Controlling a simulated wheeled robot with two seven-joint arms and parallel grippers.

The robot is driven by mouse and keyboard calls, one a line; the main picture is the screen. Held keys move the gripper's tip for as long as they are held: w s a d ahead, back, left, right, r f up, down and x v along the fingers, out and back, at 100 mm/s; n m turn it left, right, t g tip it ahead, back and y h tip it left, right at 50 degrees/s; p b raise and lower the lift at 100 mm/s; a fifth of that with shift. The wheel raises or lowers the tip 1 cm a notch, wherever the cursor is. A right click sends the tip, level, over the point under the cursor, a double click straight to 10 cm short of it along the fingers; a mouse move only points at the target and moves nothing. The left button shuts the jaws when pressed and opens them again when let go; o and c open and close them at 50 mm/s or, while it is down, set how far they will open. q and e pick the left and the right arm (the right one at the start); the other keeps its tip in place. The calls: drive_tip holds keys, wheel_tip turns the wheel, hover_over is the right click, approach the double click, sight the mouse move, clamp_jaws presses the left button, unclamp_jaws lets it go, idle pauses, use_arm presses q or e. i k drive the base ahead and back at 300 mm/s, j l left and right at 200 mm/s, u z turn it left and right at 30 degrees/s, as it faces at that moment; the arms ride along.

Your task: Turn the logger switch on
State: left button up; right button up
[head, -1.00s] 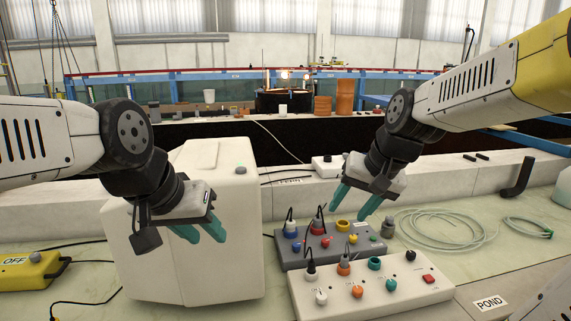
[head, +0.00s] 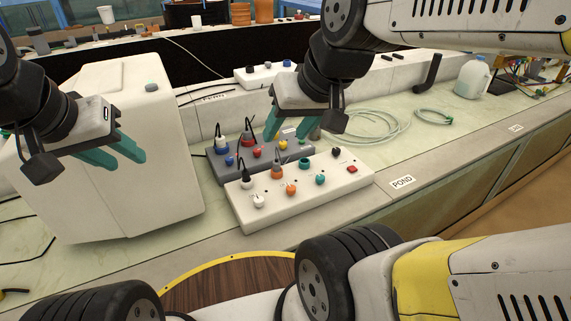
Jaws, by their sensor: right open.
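A white control panel (head: 238,201) lies on the bench in front of a grey one (head: 214,168). The white panel carries a red rocker switch (head: 352,169) at its right end, a black knob (head: 337,152) and several coloured knobs and plugs. The small lettering is too blurred to read, so I cannot tell which control belongs to the logger. My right gripper (head: 287,134) is open and empty in front of the grey panel in the view, partly hiding it. My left gripper (head: 124,160) has its teal fingers apart, empty, in front of the white case.
A large white case (head: 165,190) stands left of the panels. A small white box with knobs (head: 247,77) sits behind. Coiled hose (head: 372,125), a black bent pipe (head: 428,72) and a jug (head: 471,77) lie to the right. A POND label (head: 402,182) marks the bench edge.

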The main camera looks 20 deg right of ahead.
sight(335, 152)
drive_tip(key=l, duration=0.55)
drive_tip(key=i+l, duration=0.15)
drive_tip(key=l, duration=0.9)
drive_tip(key=i, duration=0.05)
